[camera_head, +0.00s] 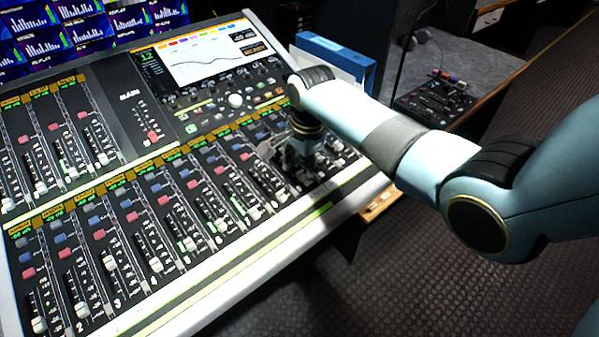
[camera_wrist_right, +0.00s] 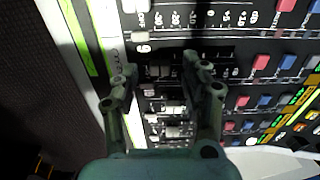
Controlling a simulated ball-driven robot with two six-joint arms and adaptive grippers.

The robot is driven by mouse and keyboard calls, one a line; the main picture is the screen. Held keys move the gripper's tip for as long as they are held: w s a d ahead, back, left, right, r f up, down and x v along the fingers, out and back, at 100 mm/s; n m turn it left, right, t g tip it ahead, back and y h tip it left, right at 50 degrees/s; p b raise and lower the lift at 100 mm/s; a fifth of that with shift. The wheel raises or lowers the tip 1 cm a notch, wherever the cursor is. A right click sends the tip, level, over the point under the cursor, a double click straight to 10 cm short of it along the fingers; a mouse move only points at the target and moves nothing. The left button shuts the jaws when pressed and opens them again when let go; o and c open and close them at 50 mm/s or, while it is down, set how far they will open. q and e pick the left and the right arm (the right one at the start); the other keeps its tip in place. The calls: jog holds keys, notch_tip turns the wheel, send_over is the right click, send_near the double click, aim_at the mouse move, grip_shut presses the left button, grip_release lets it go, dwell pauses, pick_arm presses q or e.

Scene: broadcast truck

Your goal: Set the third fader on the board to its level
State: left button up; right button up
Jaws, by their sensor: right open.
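The mixing board (camera_head: 200,323) fills the left and middle of the head view, with a front row of faders. The fader that appears to be third from the left, above a printed 3, has its pale cap (camera_head: 110,263) partway up its slot. My right gripper (camera_head: 283,155) is over the right part of the front row, well to the right of that fader. In the wrist view the right gripper (camera_wrist_right: 157,70) is open, its fingers apart above fader slots and scale marks. Nothing is clearly held. Whether the fingertips touch the panel cannot be told. My left gripper is not in view.
The board's screen (camera_head: 210,52) stands at the back. A blue binder (camera_head: 335,55) and a small black control panel (camera_head: 435,100) sit at the right. Other fader caps and coloured buttons lie close around the right gripper. Dark floor is open in front.

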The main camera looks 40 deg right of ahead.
jog(key=shift+w+f, duration=0.1)
jog(key=shift+f, duration=0.75)
grip_shut()
